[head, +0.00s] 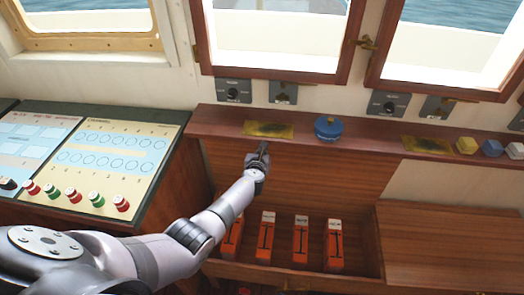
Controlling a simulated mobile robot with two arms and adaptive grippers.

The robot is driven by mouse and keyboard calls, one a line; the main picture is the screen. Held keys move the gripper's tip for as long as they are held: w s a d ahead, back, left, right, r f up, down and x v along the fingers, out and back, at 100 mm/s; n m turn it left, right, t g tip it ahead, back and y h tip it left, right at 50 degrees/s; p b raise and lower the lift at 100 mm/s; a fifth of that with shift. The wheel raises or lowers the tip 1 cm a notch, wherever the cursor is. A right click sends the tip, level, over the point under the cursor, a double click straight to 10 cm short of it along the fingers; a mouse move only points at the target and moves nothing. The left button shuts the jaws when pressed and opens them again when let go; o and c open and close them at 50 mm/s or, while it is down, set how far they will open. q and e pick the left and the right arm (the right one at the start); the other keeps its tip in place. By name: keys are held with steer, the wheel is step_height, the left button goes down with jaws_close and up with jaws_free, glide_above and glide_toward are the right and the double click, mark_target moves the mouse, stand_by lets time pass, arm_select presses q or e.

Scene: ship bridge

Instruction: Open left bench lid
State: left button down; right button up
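The left bench lid (330,185) is a brown wooden panel. It stands raised, close to upright, under the ledge in the head view. The left bench (366,252) is open below it, with several orange boxes (300,240) standing inside. My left arm reaches across from the lower left. My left gripper (264,150) is at the raised lid's upper left part, just below the ledge. Its fingers look close together, but I cannot tell whether they grip the lid's edge. My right gripper is out of view.
A wooden ledge (370,136) above holds a blue round object (327,128) and small blocks (467,145) at right. A control console (110,150) stands left. The right bench lid (455,245) lies flat and shut. Windows are behind.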

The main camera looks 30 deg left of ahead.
arm_select(q)
steer(key=v, duration=1.2)
stand_by(0.3)
